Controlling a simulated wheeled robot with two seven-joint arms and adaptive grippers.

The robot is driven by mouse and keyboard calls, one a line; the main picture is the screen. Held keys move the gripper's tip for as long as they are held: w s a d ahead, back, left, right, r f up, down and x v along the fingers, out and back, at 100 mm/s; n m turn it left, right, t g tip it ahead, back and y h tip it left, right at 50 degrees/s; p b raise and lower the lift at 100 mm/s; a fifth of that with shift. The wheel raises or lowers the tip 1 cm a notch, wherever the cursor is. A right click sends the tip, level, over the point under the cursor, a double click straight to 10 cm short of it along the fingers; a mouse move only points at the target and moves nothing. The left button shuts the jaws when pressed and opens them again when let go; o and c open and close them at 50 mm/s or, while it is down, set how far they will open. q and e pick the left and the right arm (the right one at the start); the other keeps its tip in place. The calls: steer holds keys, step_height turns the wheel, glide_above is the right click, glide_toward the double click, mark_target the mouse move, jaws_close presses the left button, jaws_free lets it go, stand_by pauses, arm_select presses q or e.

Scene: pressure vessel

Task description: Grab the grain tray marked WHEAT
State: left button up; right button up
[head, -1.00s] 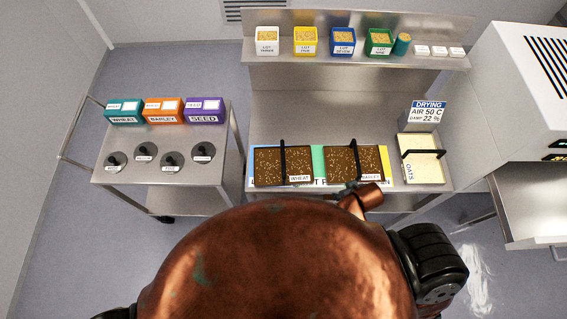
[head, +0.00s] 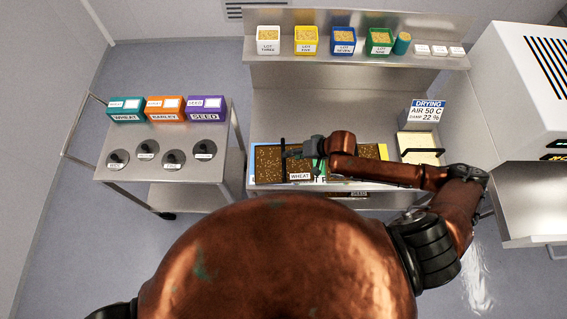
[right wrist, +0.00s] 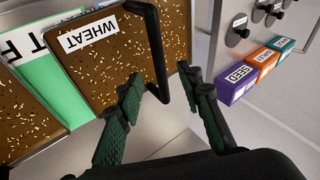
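The brown grain tray marked WHEAT (head: 268,165) lies at the left of the bench's front, with a black upright handle (head: 283,158) across it. The tray also shows close up in the right wrist view (right wrist: 120,75), with its white label. My right gripper (head: 291,154) reaches in from the right over the tray, near the handle. In the right wrist view its green-padded fingers (right wrist: 160,80) are apart, with the black handle (right wrist: 157,50) showing between them; I see no contact. My left gripper is not in view.
A second brown tray (head: 355,177) lies right of WHEAT, partly hidden by my right arm. A pale OATS tray (head: 418,142) and a DRYING sign (head: 427,112) stand farther right. A trolley (head: 165,135) with coloured boxes is left. Lot bins line the back shelf (head: 290,58).

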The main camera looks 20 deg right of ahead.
mark_target(284, 160)
steer(key=p+x, duration=0.1)
steer(key=x, duration=0.6)
steer(key=shift+w+a+f, duration=0.1)
steer(key=shift+w+f, duration=0.2)
jaws_close()
steer(key=shift+r, duration=0.1)
stand_by(0.7)
